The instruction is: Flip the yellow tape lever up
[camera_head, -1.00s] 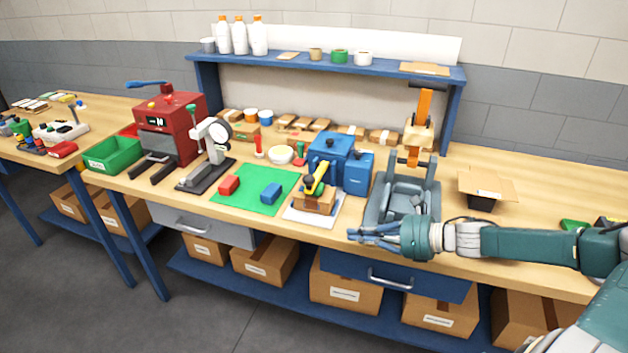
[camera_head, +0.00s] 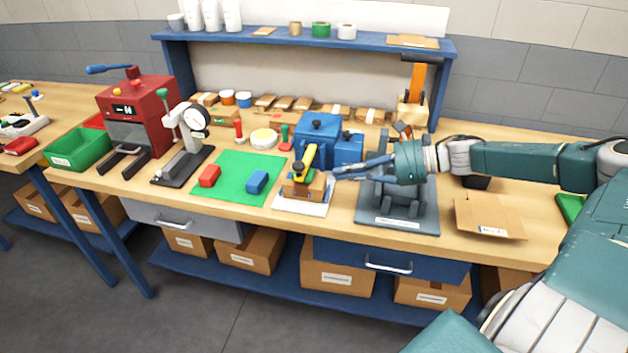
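The yellow tape lever (camera_head: 307,158) slants upward, with a black part by its lower end. It sits on a small cardboard box (camera_head: 303,187), which stands on a white mat (camera_head: 290,207) at the middle of the bench. My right gripper (camera_head: 333,174) reaches in from the right at about the box's height. Its fingers point left, with a gap between them and nothing seen in them. The fingertips are close to the right side of the lever and box; whether they touch cannot be told. My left gripper is not in view.
A blue machine (camera_head: 318,140) stands behind the lever. A green mat (camera_head: 236,187) with a red and a blue block lies to the left. A grey press (camera_head: 398,212) stands under my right arm. A cardboard piece (camera_head: 490,217) lies at the right.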

